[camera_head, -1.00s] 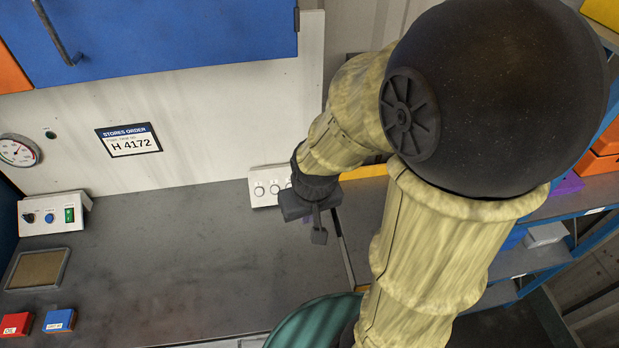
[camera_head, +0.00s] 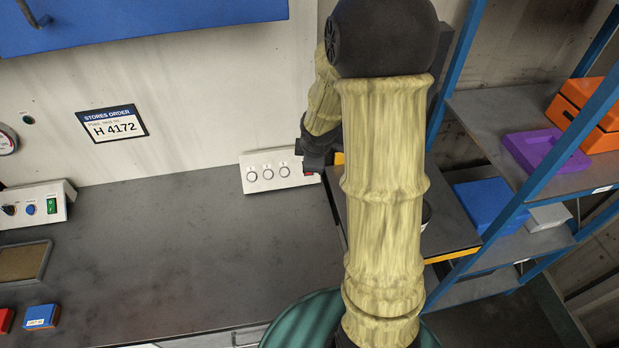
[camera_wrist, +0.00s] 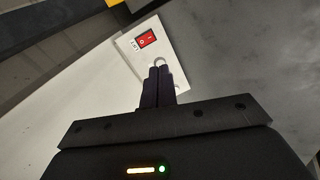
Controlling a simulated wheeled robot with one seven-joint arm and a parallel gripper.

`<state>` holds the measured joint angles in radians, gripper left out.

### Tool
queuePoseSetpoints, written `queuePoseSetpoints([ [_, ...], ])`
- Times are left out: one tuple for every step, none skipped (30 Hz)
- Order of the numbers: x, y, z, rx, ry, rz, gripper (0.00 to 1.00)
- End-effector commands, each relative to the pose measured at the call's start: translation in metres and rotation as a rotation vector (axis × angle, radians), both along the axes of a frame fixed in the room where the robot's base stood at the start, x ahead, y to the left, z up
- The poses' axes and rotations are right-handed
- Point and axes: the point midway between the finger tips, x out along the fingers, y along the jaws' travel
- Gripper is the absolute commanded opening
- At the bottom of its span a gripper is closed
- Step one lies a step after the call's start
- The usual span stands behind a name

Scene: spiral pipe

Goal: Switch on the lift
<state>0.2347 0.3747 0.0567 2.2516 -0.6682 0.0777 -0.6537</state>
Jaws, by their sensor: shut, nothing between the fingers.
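A white panel (camera_head: 266,179) with a row of round buttons stands at the back of the grey bench, against the wall. In the wrist view the panel (camera_wrist: 168,66) carries a red rocker switch (camera_wrist: 146,40) with a small label beside it that seems to read LIFT. In the head view only a sliver of the red switch (camera_head: 309,174) shows beside my gripper. My gripper (camera_wrist: 157,72) is shut and empty. Its fingertips overlap the panel near a round button in the wrist view, below the red switch. I cannot tell whether they touch it.
A control box (camera_head: 35,206) with a green switch stands at the left of the bench (camera_head: 180,260). A blue box (camera_head: 42,316) lies at the front left. Blue-framed shelves with a purple tray (camera_head: 545,152) are at the right. The middle of the bench is clear.

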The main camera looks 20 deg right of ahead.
Motion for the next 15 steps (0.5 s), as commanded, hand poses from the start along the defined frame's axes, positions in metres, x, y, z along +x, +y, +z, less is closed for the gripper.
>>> queuePoseSetpoints([
  [0.011, -0.008, -0.016, -0.033, -0.003, 0.077, 0.00],
  [0.015, -0.012, -0.021, -0.050, -0.005, 0.120, 0.00],
  [0.021, -0.015, -0.024, -0.071, -0.009, 0.167, 0.00],
  [0.023, -0.016, -0.026, -0.082, -0.011, 0.194, 0.00],
  [0.025, -0.017, -0.027, -0.089, -0.012, 0.211, 0.00],
  [0.026, -0.018, -0.027, -0.095, -0.013, 0.226, 0.00],
  [0.027, -0.018, -0.027, -0.098, -0.014, 0.231, 0.00],
  [0.027, -0.018, -0.026, -0.098, -0.014, 0.234, 0.00],
  [0.027, -0.018, -0.026, -0.098, -0.014, 0.232, 0.00],
  [0.026, -0.018, -0.025, -0.098, -0.014, 0.231, 0.00],
  [0.026, -0.018, -0.025, -0.097, -0.013, 0.230, 0.00],
  [0.026, -0.018, -0.025, -0.097, -0.013, 0.230, 0.00],
  [0.026, -0.018, -0.025, -0.097, -0.013, 0.229, 0.00],
  [0.026, -0.018, -0.026, -0.097, -0.013, 0.228, 0.00],
  [0.026, -0.018, -0.026, -0.097, -0.013, 0.228, 0.00],
])
